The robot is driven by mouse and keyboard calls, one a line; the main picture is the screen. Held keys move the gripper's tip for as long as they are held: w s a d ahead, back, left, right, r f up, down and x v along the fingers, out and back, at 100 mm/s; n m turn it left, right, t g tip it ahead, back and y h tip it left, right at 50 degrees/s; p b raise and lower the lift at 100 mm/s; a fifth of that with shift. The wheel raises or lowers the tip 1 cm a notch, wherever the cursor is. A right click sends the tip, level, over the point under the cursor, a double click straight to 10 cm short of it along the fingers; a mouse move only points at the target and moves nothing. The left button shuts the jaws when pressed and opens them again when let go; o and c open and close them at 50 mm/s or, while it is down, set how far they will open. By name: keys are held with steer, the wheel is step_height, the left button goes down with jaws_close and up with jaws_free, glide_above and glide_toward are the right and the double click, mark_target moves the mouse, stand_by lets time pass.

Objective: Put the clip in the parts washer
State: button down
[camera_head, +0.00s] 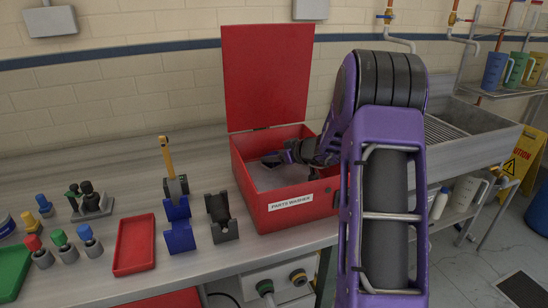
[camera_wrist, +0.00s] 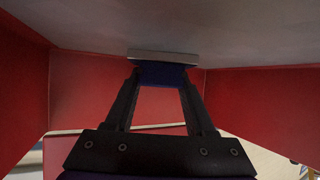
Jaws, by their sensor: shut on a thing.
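The parts washer (camera_head: 285,212) is a red box with a white "PARTS WASHER" label on its front. Its lid (camera_head: 268,75) stands open at the back. My gripper (camera_head: 276,159) is inside the box, above or near its grey floor. In the wrist view my gripper (camera_wrist: 160,84) is shut on the clip (camera_wrist: 161,75), a small dark blue piece with a pale grey strip at its end. The clip is between the fingertips, close to the grey floor; I cannot tell whether it touches. In the head view the clip is not clearly made out.
Left of the washer are a black holder (camera_head: 221,218), a blue holder (camera_head: 179,238) with a yellow-handled tool behind it, and a red tray (camera_head: 135,245). Several coloured fittings stand further left. A metal sink (camera_head: 470,130) is on the right. The washer walls surround my gripper.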

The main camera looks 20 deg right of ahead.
mark_target(289, 174)
steer(key=shift+c, duration=1.2)
jaws_free()
steer(key=shift+r+p, duration=0.2)
steer(key=shift+p, duration=0.15)
steer(key=v, duration=0.7)
steer(key=shift+s+d+r+b, duration=0.1)
steer(key=shift+s+b, duration=0.1)
steer(key=shift+b, duration=0.2)
